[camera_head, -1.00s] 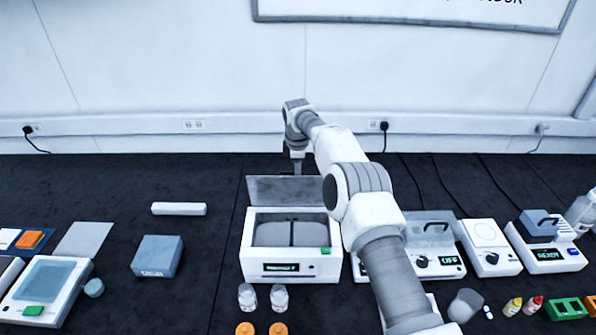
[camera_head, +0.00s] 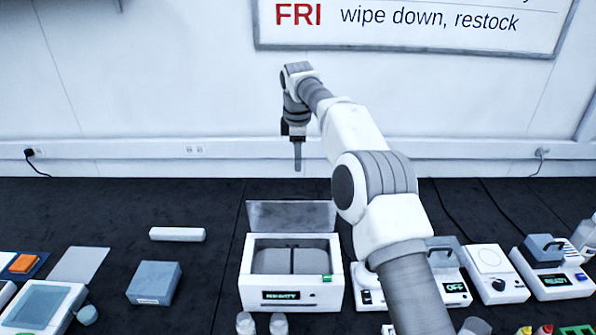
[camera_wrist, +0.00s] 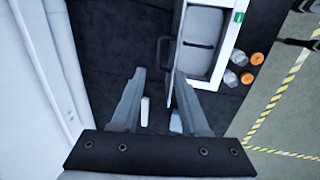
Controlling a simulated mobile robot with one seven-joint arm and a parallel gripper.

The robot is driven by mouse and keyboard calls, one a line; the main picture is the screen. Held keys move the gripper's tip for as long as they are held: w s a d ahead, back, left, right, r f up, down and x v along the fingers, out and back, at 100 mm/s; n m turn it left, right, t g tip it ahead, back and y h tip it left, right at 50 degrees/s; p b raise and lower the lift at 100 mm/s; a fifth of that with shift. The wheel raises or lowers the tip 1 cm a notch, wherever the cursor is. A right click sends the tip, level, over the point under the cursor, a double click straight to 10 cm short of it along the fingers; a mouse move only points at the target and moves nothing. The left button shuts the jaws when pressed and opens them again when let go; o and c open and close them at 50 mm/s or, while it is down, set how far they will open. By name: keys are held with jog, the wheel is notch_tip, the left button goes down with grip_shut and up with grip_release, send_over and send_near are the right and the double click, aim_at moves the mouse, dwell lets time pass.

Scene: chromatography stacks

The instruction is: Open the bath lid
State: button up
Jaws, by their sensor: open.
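The bath (camera_head: 256,287) is a white box with a lit green display and a green button on its front. Its grey lid (camera_head: 291,215) stands raised along the back edge, tilted up off the opening. A dark handle (camera_wrist: 163,50) shows on the lid's edge in the wrist view, where the white bath body (camera_wrist: 222,50) is at upper right. My gripper (camera_head: 298,158) is above and behind the raised lid, apart from it. In the wrist view my gripper (camera_wrist: 160,80) has its two fingers spread, with nothing between them.
A blue-grey block (camera_head: 154,283) and a white bar (camera_head: 177,234) lie left of the bath. Bottles (camera_head: 278,323) stand in front. Other devices (camera_head: 490,273) stand to the right.

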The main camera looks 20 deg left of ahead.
jog(key=shift+s+r, duration=0.15)
jog(key=shift+r, duration=0.5)
